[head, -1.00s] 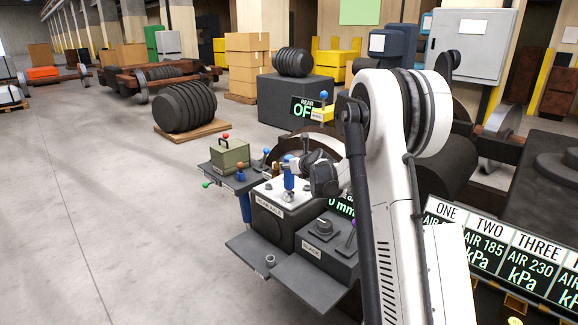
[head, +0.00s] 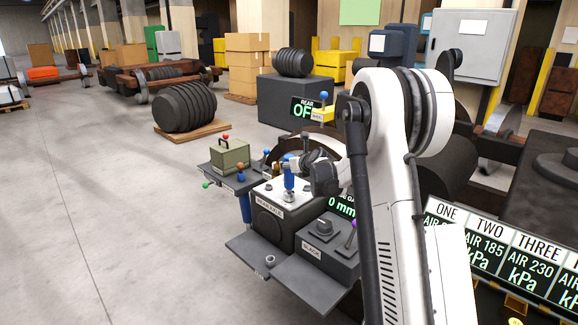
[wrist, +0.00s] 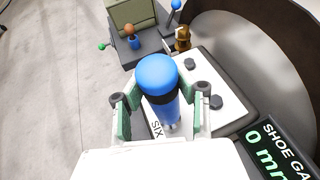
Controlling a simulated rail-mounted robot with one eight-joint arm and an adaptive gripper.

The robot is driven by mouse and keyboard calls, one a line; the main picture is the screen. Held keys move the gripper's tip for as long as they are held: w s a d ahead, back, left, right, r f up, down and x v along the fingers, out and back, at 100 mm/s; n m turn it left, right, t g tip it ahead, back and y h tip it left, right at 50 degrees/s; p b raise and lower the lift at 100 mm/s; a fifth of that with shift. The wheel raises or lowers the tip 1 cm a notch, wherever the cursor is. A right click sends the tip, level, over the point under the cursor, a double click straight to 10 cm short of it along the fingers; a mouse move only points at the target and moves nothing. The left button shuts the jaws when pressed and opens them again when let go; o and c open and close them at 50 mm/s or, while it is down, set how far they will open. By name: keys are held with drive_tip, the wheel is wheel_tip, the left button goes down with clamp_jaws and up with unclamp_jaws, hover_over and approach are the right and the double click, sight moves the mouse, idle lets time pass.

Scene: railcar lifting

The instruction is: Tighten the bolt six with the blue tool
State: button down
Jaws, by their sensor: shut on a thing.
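The blue tool (head: 289,181) stands upright at the white plate (head: 268,191) on top of the dark box. In the wrist view its round blue head (wrist: 157,75) and dark collar lie between my two fingers. My gripper (wrist: 160,107) is shut on the tool; it also shows in the head view (head: 291,169). The tool's thin lower end meets the plate beside the label SIX (wrist: 157,130). Bolt six is hidden under the tool, so I cannot tell how far it is seated. Other dark bolts (wrist: 216,102) show on the plate.
A green box (head: 229,155) and small coloured-knob tools (wrist: 132,38) stand on the dark shelf behind. A curved dark wheel (wrist: 235,50) is close on the right. The gap display (wrist: 272,152) reads 0 mm. A box marked SLACK (head: 325,238) stands in front.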

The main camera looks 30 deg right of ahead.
sight(289, 155)
drive_tip(key=shift+r+p, duration=1.45)
drive_tip(key=shift+r, duration=1.8)
